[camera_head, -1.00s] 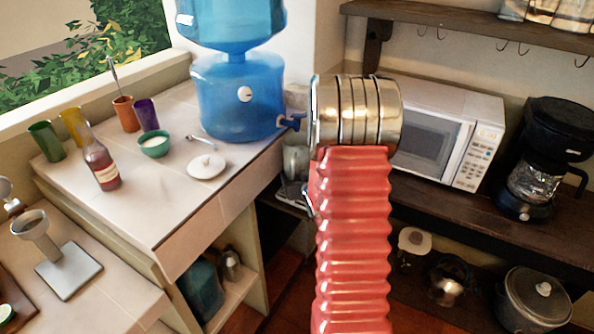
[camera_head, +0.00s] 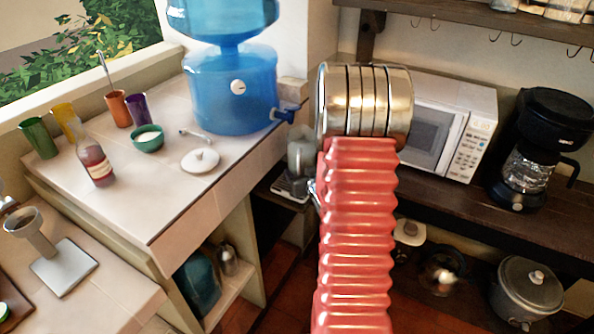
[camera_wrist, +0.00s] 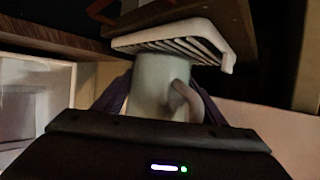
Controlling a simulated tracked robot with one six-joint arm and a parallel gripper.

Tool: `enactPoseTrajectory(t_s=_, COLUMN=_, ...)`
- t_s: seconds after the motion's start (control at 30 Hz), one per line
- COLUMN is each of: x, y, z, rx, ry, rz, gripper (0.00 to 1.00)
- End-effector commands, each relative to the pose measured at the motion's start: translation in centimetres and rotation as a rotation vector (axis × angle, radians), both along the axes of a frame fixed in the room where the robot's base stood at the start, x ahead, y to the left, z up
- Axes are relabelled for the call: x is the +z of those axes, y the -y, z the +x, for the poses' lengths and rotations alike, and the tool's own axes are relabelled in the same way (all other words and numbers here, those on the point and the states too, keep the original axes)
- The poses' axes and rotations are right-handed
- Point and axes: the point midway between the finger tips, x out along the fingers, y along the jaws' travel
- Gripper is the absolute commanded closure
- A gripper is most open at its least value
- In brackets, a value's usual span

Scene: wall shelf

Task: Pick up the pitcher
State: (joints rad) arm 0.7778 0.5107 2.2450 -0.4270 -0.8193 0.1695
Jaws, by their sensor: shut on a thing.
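The pitcher (camera_wrist: 155,85) is pale with a curved handle (camera_wrist: 188,100). In the wrist view it sits between the dark purple fingers of my gripper (camera_wrist: 163,100), which is shut on it. Its far end is against or close to a white slatted tray (camera_wrist: 170,35); I cannot tell whether they touch. In the head view a greyish vessel, likely the pitcher (camera_head: 301,156), shows just left of my arm, above the tray (camera_head: 289,188). My arm hides the gripper there.
A blue water dispenser (camera_head: 230,90) with a spigot stands on the tiled counter (camera_head: 170,205) at left. A microwave (camera_head: 470,105) and a coffee maker (camera_head: 540,140) stand on the dark shelf at right. A pot (camera_head: 527,290) sits below.

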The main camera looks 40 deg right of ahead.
Motion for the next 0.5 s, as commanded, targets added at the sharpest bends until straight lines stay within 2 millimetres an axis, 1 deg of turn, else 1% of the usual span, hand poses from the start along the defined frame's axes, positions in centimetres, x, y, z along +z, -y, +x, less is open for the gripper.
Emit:
enactPoseTrajectory(t_s=0.03, x=0.2, y=0.3, z=-0.4, rx=-0.002, ry=0.004, rz=-0.003, gripper=0.96)
enactPoseTrajectory(t_s=0.5, x=0.2, y=1.7, z=-4.3, rx=-0.002, ry=0.004, rz=-0.003, gripper=0.96)
